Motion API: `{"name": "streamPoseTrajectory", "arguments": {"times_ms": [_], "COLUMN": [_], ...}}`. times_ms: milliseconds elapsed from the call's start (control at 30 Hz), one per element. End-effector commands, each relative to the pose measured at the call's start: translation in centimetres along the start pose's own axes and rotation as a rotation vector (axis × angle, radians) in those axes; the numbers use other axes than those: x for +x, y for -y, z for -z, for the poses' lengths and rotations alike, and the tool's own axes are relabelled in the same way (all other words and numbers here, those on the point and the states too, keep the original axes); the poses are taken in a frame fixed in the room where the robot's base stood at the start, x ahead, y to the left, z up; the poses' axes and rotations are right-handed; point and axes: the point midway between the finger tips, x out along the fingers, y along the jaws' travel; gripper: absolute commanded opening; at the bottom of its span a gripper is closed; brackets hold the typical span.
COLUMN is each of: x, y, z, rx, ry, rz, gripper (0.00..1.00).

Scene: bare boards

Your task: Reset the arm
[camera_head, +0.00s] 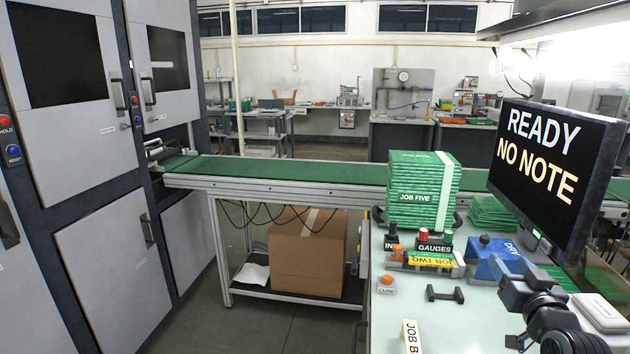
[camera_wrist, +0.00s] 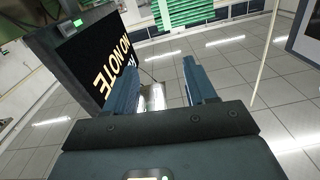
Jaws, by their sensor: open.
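My gripper (camera_wrist: 162,75) shows in the wrist view with its two blue-grey fingers apart and nothing between them. Beyond the fingers, the wrist view has the dark screen (camera_wrist: 92,62) at left and tiled floor at right. In the head view, dark jointed links of my arm (camera_head: 545,312) are at the lower right, over the right part of the bench and in front of the screen. I cannot make out the fingertips in the head view.
The screen (camera_head: 545,168) reads "READY NO NOTE". The pale bench (camera_head: 450,325) carries a green stack marked "JOB FIVE" (camera_head: 420,195), a "JOB TWO" tray (camera_head: 430,260), a blue unit (camera_head: 497,258) and a "CURE" button (camera_head: 386,282). A green conveyor (camera_head: 280,170) runs behind. A cardboard box (camera_head: 308,255) sits below.

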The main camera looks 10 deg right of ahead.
Motion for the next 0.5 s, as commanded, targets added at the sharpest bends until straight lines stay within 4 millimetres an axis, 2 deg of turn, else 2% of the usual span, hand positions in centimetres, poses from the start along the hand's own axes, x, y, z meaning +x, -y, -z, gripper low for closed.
{"name": "streamPoseTrajectory", "arguments": {"times_ms": [267,367,500], "x": [-5.0,-8.3,-14.1], "y": [5.6,8.3,11.6], "z": [-3.7,-5.5,-8.0], "rx": [0.082,0.119,0.162], "ry": [0.008,0.017,0.039], "rz": [0.025,0.033,0.039], "gripper": [0.55,0.55,0.55]}}
